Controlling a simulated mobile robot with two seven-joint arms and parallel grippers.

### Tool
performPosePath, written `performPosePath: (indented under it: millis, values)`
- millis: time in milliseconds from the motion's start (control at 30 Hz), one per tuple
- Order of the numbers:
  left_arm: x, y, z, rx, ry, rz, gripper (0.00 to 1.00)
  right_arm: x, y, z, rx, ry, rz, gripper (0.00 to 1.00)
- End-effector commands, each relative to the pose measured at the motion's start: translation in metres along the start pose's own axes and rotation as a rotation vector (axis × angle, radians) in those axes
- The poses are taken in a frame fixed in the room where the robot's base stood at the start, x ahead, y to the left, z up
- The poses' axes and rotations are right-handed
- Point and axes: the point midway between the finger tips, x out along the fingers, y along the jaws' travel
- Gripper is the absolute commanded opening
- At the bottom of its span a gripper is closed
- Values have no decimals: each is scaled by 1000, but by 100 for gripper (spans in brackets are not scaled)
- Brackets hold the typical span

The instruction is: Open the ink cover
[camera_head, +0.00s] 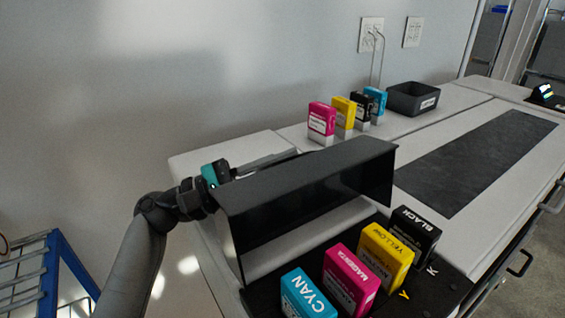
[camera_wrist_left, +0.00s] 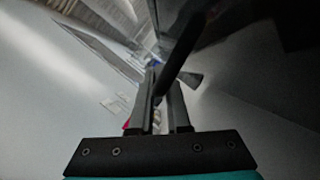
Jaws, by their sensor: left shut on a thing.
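The black ink cover (camera_head: 315,178) stands raised and tilted in the head view, above the row of ink cartridges. My left gripper (camera_head: 292,155) reaches in from the left behind the cover's top edge, and its fingertips are partly hidden there. In the left wrist view my left gripper (camera_wrist_left: 164,98) is shut on a dark bar-like part of the ink cover (camera_wrist_left: 181,52). Below the cover, the cyan (camera_head: 306,296), magenta (camera_head: 350,284), yellow (camera_head: 386,258) and black (camera_head: 416,236) cartridges are exposed. My right gripper is not in view.
Spare cartridges (camera_head: 321,122) stand in a row on the white top behind the cover, near a dark open bin (camera_head: 412,98). A dark flat panel (camera_head: 475,165) lies to the right. A blue-framed rack (camera_head: 68,275) stands at lower left. The wall is close behind.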

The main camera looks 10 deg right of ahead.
Motion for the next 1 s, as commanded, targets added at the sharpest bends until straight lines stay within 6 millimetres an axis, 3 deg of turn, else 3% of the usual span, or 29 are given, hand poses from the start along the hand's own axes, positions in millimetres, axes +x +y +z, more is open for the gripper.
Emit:
performPosePath:
  millis: [633, 1000]
  values:
    - [0, 0, 1, 3, 0, -3, 0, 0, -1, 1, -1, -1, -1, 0]
    - [18, 0, 43, 284, 1, -123, 0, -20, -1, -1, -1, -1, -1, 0]
